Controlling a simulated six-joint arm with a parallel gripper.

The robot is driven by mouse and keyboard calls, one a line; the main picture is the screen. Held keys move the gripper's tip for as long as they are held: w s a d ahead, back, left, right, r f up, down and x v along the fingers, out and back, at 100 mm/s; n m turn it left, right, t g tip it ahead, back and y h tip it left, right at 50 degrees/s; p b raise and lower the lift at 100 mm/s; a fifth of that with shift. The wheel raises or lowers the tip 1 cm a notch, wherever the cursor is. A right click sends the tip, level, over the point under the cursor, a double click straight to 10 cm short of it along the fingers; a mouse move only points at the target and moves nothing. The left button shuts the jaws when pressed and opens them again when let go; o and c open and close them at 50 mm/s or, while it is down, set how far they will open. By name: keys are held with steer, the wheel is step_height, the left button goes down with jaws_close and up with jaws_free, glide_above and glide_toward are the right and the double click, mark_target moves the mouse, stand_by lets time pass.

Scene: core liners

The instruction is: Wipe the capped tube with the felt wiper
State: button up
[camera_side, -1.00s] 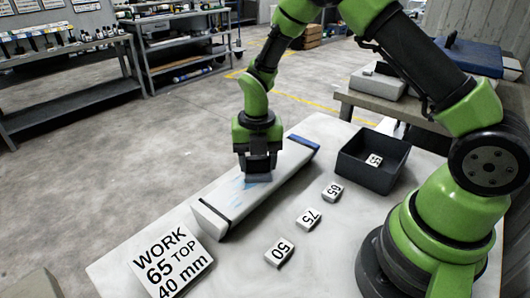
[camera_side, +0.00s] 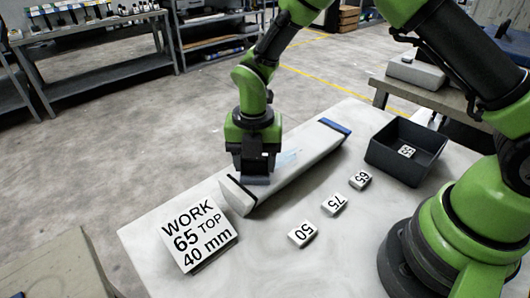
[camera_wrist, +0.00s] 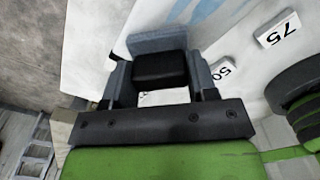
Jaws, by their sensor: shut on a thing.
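The capped tube (camera_side: 312,150) is long and white and lies across the table, with a blue band (camera_side: 335,127) at its far end and a dark band (camera_side: 238,189) near its near end. A pale blue smear (camera_side: 288,156) marks its top; blue also shows in the wrist view (camera_wrist: 196,10). My gripper (camera_side: 252,163) is shut on the felt wiper (camera_side: 256,180), a grey-blue pad with a black block, and is over the near part of the tube. The pad (camera_wrist: 157,42) appears to rest on the tube; exact contact is hard to tell.
A card (camera_side: 198,235) reading "WORK 65 TOP 40 mm" is at the near left. Number blocks 50 (camera_side: 302,234), 75 (camera_side: 334,204) and 65 (camera_side: 360,180) lie right of the tube. A dark bin (camera_side: 430,166) holds another block (camera_side: 407,151).

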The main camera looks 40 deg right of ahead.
steer(key=shift+a, duration=0.6)
steer(key=shift+d, duration=6.9)
steer(key=shift+d+r, duration=0.1)
steer(key=shift+d, duration=0.2)
step_height(320, 180, up, 8)
steer(key=shift+a, duration=0.2)
